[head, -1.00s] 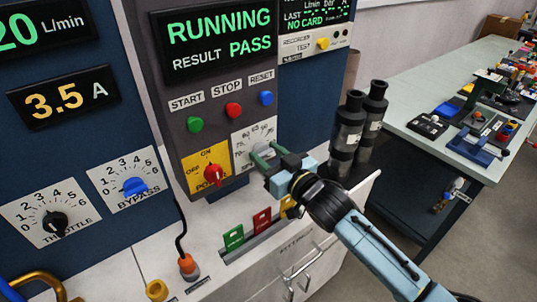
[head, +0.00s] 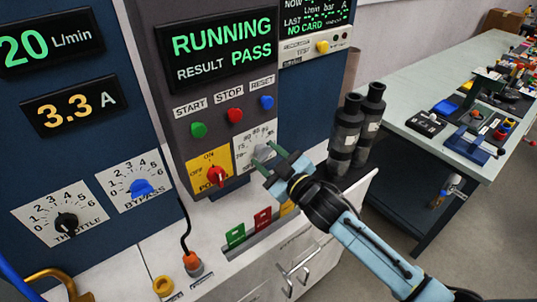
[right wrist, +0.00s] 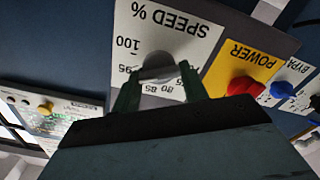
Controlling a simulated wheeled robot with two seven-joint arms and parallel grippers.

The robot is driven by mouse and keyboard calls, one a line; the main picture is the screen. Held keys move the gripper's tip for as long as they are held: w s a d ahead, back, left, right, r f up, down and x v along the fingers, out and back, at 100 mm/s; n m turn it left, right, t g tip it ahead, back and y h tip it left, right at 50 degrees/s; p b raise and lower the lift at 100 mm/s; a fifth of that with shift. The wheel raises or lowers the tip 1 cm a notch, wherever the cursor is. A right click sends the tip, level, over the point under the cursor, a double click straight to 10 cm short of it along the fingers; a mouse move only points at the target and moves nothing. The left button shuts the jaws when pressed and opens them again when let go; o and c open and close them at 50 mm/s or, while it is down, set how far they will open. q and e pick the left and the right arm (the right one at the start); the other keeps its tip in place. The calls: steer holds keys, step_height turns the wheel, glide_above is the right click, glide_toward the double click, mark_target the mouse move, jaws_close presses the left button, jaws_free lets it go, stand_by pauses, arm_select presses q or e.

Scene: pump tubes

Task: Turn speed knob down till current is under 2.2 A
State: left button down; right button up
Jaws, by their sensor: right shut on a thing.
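The speed knob (head: 263,153) is a grey knob on a white dial plate right of the power knob, largely covered by my gripper in the head view. My right gripper (head: 267,157) is shut on it, a green finger on either side. In the right wrist view the knob (right wrist: 160,66) sits between the two fingertips (right wrist: 158,80) on the "SPEED %" plate (right wrist: 180,22), which appears upside down. The dial's exact pointer position is hard to tell. The current display (head: 70,107) reads 3.3 A. My left gripper is not in view.
The red power knob (head: 215,176) is close left of my gripper. Start (head: 198,130), stop (head: 234,115) and reset (head: 267,102) buttons sit above. Two dark cylinders (head: 345,135) stand close right. The status display (head: 222,50) reads RUNNING, RESULT PASS.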

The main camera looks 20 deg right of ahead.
stand_by(0.4)
steer(key=o, duration=1)
steer(key=v, duration=1.3)
steer(key=shift+s, duration=0.2)
